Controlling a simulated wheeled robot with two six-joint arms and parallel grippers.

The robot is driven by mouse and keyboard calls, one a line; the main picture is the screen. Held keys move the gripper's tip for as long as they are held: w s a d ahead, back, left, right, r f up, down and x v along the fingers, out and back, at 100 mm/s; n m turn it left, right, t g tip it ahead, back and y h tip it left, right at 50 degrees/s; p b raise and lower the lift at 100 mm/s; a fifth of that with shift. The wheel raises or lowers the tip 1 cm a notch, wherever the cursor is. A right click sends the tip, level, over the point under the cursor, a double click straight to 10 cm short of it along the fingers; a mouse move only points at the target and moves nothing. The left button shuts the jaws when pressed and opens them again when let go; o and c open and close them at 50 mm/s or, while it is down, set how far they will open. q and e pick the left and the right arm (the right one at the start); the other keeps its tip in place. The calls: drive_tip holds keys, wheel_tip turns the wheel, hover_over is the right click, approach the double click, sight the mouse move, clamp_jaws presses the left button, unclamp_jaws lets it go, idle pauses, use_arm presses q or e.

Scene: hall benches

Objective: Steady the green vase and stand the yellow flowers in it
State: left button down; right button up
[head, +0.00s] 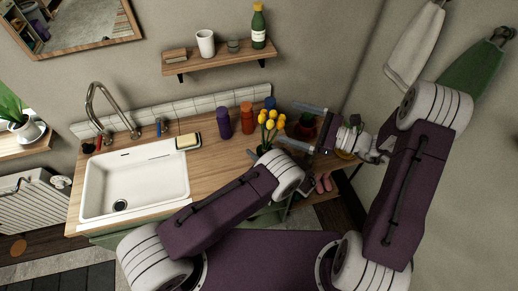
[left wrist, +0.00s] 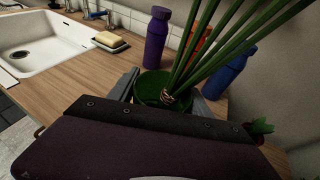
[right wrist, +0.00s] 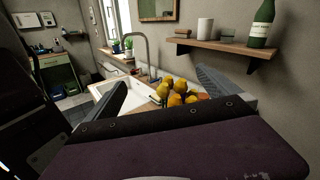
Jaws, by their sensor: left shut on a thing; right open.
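The green vase (left wrist: 150,88) stands on the wooden counter between the fingers of my left gripper (left wrist: 165,97), which is shut on it. The yellow flowers (head: 270,120) stand in the vase, with long green stems (left wrist: 212,50) tied with twine near the rim. In the left wrist view the stems lean to the right. In the head view my left arm hides most of the vase. My right gripper (head: 301,126) is open and empty to the right of the flowers. In the right wrist view the blooms (right wrist: 180,92) show beyond and between its fingers, apart from them.
Purple (head: 223,123), orange (head: 247,119) and blue (head: 269,103) bottles stand behind the flowers. A potted plant (head: 305,122) is near my right gripper. A soap dish (head: 188,142) lies by the white sink (head: 132,160). A wall shelf (head: 220,57) hangs above the counter.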

drive_tip(key=v, duration=1.1)
drive_tip(key=shift+w, duration=0.1)
use_arm(q)
drive_tip(key=shift+c, duration=2)
unclamp_jaws()
drive_tip(key=v, duration=1.2)
